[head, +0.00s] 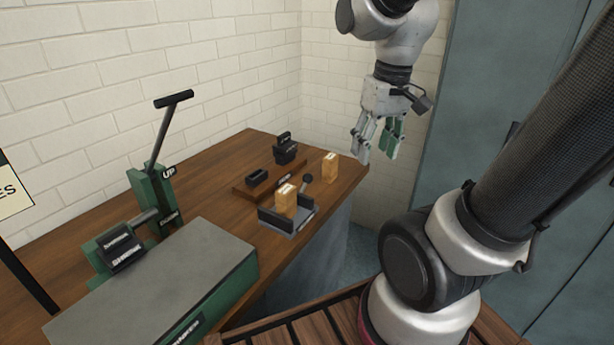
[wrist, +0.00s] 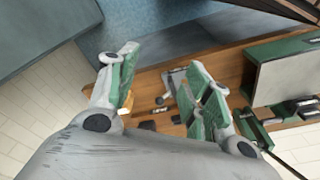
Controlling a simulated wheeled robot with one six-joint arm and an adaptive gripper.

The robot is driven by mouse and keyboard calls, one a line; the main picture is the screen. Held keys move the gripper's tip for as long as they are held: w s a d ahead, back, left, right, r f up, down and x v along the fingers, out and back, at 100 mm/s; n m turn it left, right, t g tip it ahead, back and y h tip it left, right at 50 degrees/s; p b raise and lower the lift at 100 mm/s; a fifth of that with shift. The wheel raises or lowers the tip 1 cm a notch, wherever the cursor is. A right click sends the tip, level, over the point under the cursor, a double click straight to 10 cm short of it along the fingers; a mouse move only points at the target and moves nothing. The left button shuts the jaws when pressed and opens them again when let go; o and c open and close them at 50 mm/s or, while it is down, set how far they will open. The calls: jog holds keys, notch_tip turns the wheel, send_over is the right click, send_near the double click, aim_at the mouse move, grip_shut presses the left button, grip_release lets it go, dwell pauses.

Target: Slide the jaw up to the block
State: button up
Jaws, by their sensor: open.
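A small grey vise (head: 290,231) with dark jaws sits near the right edge of the wooden bench. A light wooden block (head: 285,201) stands upright between its jaws. A dark ball-ended handle (head: 306,181) rises at the vise's right jaw (head: 303,202); whether that jaw touches the block I cannot tell. My gripper (head: 377,155) is open and empty, up and to the right of the vise, apart from it. In the wrist view the vise (wrist: 174,80) is partly hidden behind my gripper (wrist: 163,60).
A second wooden block (head: 330,168) stands at the bench's far right corner. Dark holders (head: 258,179) sit on a wooden board behind the vise. A green lever press (head: 155,195) and a grey-topped green box (head: 150,285) take up the left. Air around my gripper is free.

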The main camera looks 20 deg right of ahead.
jog(key=w+a+f+g+y, duration=0.1)
jog(key=w+f, duration=0.4)
jog(key=w, duration=0.3)
jog(key=w+a+f+g, duration=0.1)
jog(key=w+f, duration=0.4)
jog(key=w, duration=0.2)
jog(key=y, duration=0.1)
send_near(304, 188)
jog(key=shift+t, duration=0.4)
jog(key=f, duration=0.2)
jog(key=w+f, duration=0.1)
jog(key=f, duration=0.2)
jog(key=shift+w+d+f, duration=0.1)
jog(key=shift+d, duration=0.1)
jog(key=shift+a+f, duration=0.1)
jog(key=shift+f, duration=0.6)
